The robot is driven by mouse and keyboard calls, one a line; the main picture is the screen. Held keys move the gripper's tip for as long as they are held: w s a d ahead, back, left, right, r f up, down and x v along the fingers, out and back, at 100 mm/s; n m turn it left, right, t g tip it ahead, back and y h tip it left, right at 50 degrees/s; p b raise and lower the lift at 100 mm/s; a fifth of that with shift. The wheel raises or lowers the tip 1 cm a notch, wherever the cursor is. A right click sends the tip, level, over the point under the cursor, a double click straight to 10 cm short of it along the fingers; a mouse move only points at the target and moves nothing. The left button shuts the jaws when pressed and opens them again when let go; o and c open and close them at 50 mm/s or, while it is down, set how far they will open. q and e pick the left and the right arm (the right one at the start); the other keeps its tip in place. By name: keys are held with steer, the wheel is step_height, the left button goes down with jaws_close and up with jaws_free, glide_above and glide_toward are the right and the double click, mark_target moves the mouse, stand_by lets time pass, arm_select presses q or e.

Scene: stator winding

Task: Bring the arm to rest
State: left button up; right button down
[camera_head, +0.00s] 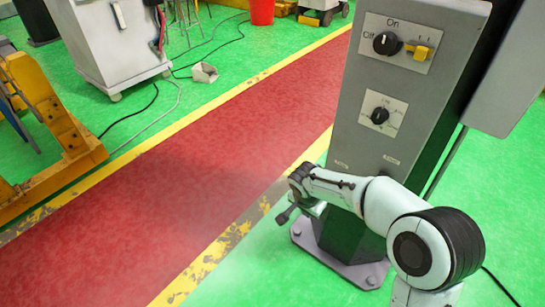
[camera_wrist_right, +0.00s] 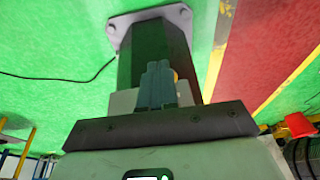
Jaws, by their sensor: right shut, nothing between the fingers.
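My right arm (camera_head: 375,200) reaches from the lower right of the head view toward the left, in front of the grey control post. My left gripper is not in view.
The grey control post (camera_head: 350,125) carries an upper black knob (camera_head: 386,43), a yellow switch (camera_head: 420,51) and a lower dial (camera_head: 380,115). Its base plate (camera_head: 368,276) is on the green floor. A red walkway (camera_head: 130,215) runs clear at left. A yellow frame (camera_head: 60,120) stands beyond it.

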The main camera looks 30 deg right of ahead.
steer(key=s+a+f+n+g+y+p, duration=0.2)
steer(key=s+a+f+n+y+p, duration=0.45)
steer(key=s+a+f+p, duration=0.7)
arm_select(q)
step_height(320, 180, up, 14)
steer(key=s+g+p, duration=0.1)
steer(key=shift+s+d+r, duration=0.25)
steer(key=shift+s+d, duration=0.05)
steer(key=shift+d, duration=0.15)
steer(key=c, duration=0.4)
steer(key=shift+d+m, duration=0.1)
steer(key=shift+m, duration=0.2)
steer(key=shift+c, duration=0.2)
arm_select(e)
steer(key=s+a+f+n, duration=0.2)
steer(key=s+a, duration=0.4)
steer(key=s, duration=0.5)
steer(key=shift+a+f+n+g, duration=0.3)
steer(key=shift+a+f+n, duration=0.1)
steer(key=shift+f, duration=0.25)
